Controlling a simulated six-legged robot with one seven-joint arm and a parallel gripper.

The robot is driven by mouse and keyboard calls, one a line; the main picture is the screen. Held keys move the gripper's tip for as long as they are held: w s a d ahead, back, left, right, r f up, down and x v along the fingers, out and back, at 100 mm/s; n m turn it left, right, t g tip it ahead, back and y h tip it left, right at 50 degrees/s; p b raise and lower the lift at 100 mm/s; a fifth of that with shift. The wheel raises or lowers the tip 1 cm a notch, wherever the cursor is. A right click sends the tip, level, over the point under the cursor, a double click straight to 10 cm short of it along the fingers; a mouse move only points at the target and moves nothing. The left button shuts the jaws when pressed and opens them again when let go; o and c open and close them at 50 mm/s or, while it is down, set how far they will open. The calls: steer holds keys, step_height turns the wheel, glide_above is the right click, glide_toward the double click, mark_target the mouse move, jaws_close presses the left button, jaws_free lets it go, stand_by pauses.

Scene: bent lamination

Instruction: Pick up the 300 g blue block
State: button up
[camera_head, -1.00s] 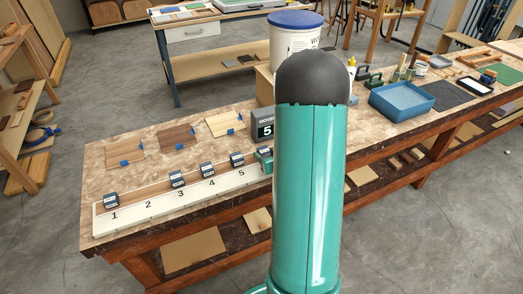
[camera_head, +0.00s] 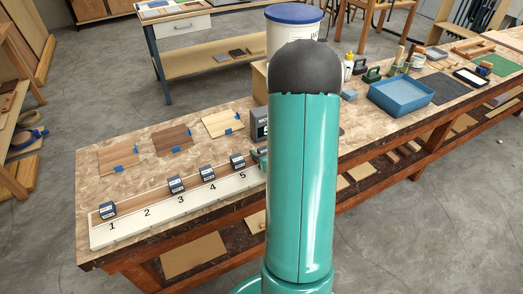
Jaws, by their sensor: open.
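Several small dark blue blocks with white labels stand on a white numbered board (camera_head: 150,220) at the front of the workbench. One block (camera_head: 107,209) is at number 1, one (camera_head: 177,185) at 3, one (camera_head: 208,173) at 4 and one (camera_head: 237,162) at 5. Number 2 has no block. The labels are too small to read, so I cannot tell which is the 300 g block. My teal arm with its black rounded joint fills the centre and hides the board's right end. My gripper is not seen.
A grey box (camera_head: 258,125) stands behind the board, partly hidden by my arm. Wooden sheets with blue tape (camera_head: 118,157) lie behind the blocks. A white bucket with a blue lid (camera_head: 293,14) and a blue tray (camera_head: 401,96) are farther back. Grey floor is open before the bench.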

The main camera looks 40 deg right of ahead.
steer(key=shift+w+f, duration=0.1)
steer(key=shift+w, duration=0.1)
steer(key=shift+s, duration=0.2)
steer(key=shift+c, duration=0.6)
steer(key=shift+w, duration=0.1)
steer(key=c, duration=1.1)
steer(key=shift+c, duration=0.3)
steer(key=shift+r, duration=0.4)
